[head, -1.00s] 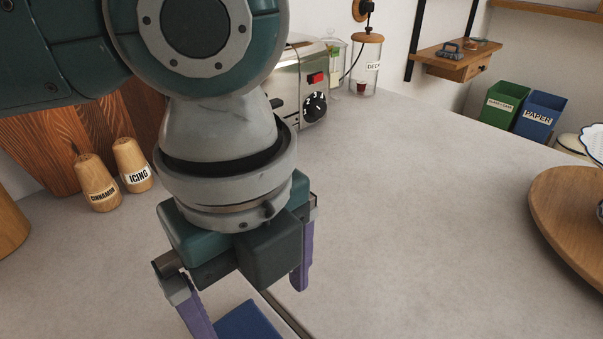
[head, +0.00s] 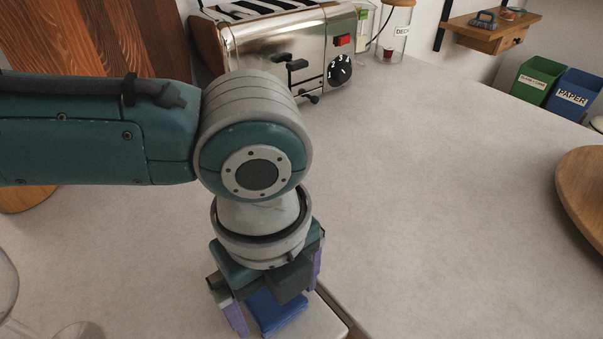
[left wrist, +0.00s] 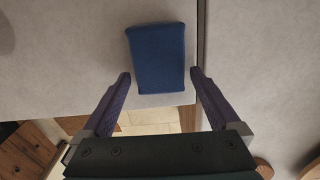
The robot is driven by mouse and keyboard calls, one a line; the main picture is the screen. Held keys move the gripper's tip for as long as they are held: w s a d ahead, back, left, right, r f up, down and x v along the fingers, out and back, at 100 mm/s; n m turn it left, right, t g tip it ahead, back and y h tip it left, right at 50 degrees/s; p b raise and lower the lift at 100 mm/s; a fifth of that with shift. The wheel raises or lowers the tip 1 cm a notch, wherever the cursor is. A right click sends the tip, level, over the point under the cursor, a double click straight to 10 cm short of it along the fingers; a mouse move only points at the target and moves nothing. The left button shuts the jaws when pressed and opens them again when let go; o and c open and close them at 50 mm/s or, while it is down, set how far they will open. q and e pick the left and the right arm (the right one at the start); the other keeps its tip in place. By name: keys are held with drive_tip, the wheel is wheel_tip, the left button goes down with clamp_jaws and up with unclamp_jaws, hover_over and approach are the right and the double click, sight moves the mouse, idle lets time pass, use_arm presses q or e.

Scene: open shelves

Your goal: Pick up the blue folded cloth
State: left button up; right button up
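The blue folded cloth (head: 277,312) lies on the counter near its front edge, below my left gripper (head: 276,300). The left wrist view shows the cloth (left wrist: 157,58) as a dark blue block. The purple fingers of my left gripper (left wrist: 160,75) are spread wide there. The near end of the cloth lies about level with the fingertips, with a gap on each side. In the head view the gripper hides part of the cloth. My right gripper is not in view.
A chrome toaster (head: 290,50) stands at the back of the counter (head: 430,170). A round wooden board (head: 585,195) is at the right. A clear glass (head: 80,332) is at the lower left. A dark seam (left wrist: 201,60) runs right of the cloth. The counter's middle is clear.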

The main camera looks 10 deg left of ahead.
use_arm(q)
drive_tip(key=c, duration=1.1)
drive_tip(key=shift+r, duration=0.15)
wheel_tip(320, 180, up, 20)
drive_tip(key=shift+f+p, duration=0.1)
drive_tip(key=shift+p, duration=0.9)
